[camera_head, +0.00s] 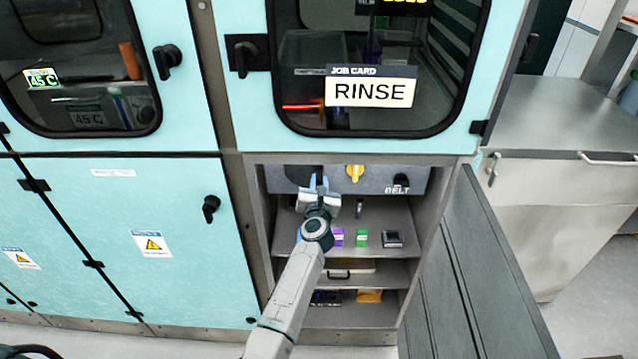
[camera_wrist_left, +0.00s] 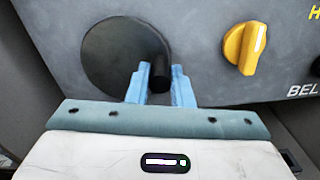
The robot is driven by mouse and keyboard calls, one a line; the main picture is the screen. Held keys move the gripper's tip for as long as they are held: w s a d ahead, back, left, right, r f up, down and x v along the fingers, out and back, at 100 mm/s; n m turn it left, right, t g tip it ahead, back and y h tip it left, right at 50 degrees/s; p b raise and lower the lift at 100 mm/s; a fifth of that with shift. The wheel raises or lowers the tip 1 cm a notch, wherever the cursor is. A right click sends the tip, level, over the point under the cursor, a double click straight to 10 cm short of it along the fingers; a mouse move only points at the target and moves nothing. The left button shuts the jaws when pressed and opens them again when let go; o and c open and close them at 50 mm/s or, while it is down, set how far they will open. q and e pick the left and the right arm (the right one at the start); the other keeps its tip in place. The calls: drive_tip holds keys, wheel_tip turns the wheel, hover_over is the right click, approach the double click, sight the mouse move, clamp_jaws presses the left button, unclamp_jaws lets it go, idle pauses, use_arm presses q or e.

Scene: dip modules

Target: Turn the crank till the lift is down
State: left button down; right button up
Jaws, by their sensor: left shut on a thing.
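The crank shows in the left wrist view as a dark round disc (camera_wrist_left: 115,58) with a black handle (camera_wrist_left: 152,76) standing out near its lower right edge. In the head view the crank disc (camera_head: 301,174) is partly hidden behind my gripper. My left gripper (camera_head: 319,184) reaches into the open cabinet bay. In the left wrist view its blue fingers (camera_wrist_left: 160,84) are shut on the handle, one on each side. The lift cannot be made out for certain. My right gripper is not in view.
A yellow knob (camera_head: 355,173) and a black knob (camera_head: 401,183) marked BELT sit right of the crank. Shelves below hold small items, including a green block (camera_head: 361,238). An open grey door (camera_head: 478,270) stands at the right. A RINSE card (camera_head: 371,91) is on the window above.

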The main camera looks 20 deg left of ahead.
sight(291, 178)
use_arm(q)
drive_tip(key=shift+f+m, duration=0.15)
drive_tip(key=shift+m, duration=0.15)
drive_tip(key=m, duration=0.1)
drive_tip(key=f+m+p, duration=0.1)
drive_tip(key=m, duration=0.1)
drive_tip(key=shift+a+f+m, duration=0.15)
drive_tip(key=shift+f+m, duration=0.05)
drive_tip(key=shift+m, duration=0.1)
drive_tip(key=a+m+p, duration=0.2)
drive_tip(key=m+p, duration=0.1)
drive_tip(key=m, duration=0.4)
drive_tip(key=s+a+f+m+p, duration=0.1)
drive_tip(key=a+m+p, duration=0.1)
drive_tip(key=m+p, duration=0.2)
drive_tip(key=s+a+m+p, duration=0.1)
drive_tip(key=m+p, duration=0.3)
drive_tip(key=m, duration=0.6)
drive_tip(key=shift+s+a+f+m, duration=0.1)
drive_tip(key=shift+a+f+m, duration=0.1)
drive_tip(key=shift+a, duration=0.25)
drive_tip(key=shift+a+f+m, duration=0.2)
drive_tip(key=shift+a, duration=0.25)
drive_tip(key=shift+s+a+r+m+p, duration=0.1)
drive_tip(key=shift+a+r+m+p, duration=0.15)
drive_tip(key=shift+m+p, duration=0.55)
drive_tip(key=shift+a+r+m+p, duration=0.2)
drive_tip(key=shift+m+p, duration=0.3)
drive_tip(key=shift+m, duration=0.5)
